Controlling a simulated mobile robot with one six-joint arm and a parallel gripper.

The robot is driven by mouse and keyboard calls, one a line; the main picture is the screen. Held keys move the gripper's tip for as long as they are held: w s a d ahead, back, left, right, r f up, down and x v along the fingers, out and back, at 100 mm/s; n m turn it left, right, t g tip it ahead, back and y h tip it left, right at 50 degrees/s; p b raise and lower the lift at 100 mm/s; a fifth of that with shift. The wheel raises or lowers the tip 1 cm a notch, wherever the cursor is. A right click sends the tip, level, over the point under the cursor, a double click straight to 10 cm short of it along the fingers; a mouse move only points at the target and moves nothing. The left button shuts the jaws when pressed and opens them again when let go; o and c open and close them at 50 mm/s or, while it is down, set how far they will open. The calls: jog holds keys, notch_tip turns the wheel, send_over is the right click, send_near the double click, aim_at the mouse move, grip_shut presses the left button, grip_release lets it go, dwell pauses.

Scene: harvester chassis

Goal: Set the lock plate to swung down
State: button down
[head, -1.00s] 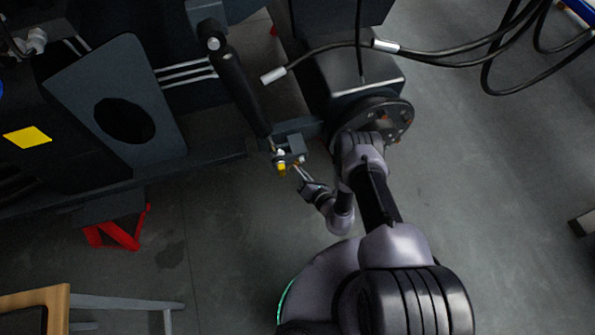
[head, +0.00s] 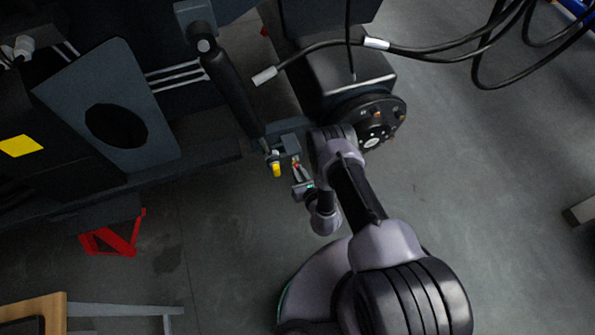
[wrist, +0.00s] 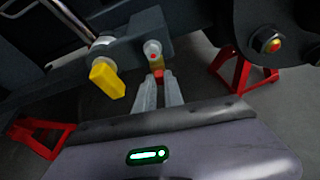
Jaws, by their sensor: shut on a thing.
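The lock plate (wrist: 157,63) appears to be the small yellow tab with a red end below a round pin with a red centre, in the wrist view. My gripper (wrist: 159,80) has its two pale fingers on either side of the red end and is shut on it. In the head view my gripper (head: 297,170) is just below the dark bracket (head: 289,144) at the end of the black cylinder. The plate is tiny there, and its exact tilt is hard to tell.
A yellow block (wrist: 107,78) on a pin sits left of the plate; it also shows in the head view (head: 276,170). Red stands (head: 115,236) are on the floor. Cables (head: 430,50) hang upper right.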

jog(key=shift+w+r, duration=0.15)
jog(key=shift+w, duration=0.05)
dwell(0.3)
jog(key=c, duration=1.4)
grip_release()
jog(key=shift+c, duration=0.2)
jog(key=shift+s, duration=0.1)
